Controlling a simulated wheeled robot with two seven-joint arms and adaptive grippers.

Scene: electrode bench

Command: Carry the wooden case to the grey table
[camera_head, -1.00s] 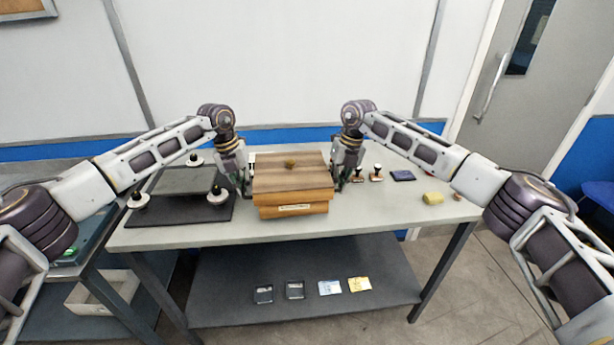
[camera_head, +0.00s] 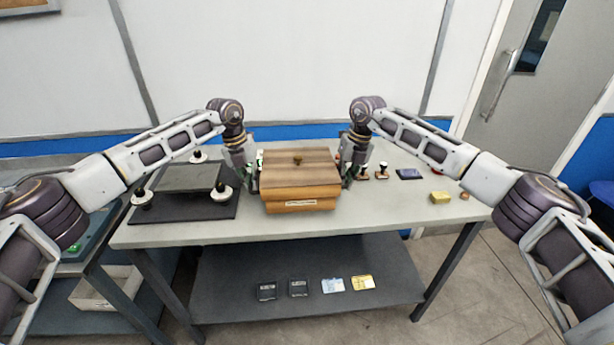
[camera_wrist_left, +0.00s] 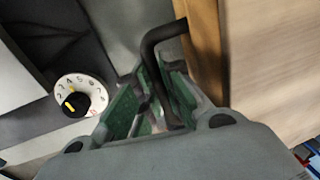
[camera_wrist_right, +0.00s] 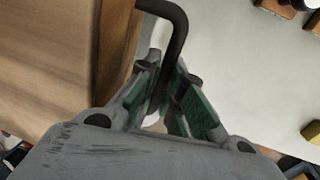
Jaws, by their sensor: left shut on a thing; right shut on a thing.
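The wooden case (camera_head: 300,186) has a brown lid with a small knob and a pale label on its front. It is upright at the middle of the light grey bench top (camera_head: 390,214); I cannot tell whether it touches the top or hangs just above it. My left gripper (camera_head: 254,180) is shut on the black handle (camera_wrist_left: 160,38) at the case's left side. My right gripper (camera_head: 347,176) is shut on the opposite black handle (camera_wrist_right: 176,28). The case's side walls beside the handles show in both wrist views. Its back is hidden.
Left of the case is a dark plate device (camera_head: 190,180) with white dials. Stamps (camera_head: 381,171), a dark blue pad (camera_head: 408,174) and a yellow block (camera_head: 440,197) lie to the right. A lower shelf (camera_head: 220,298) holds small packets. Another table (camera_head: 75,238) stands at left.

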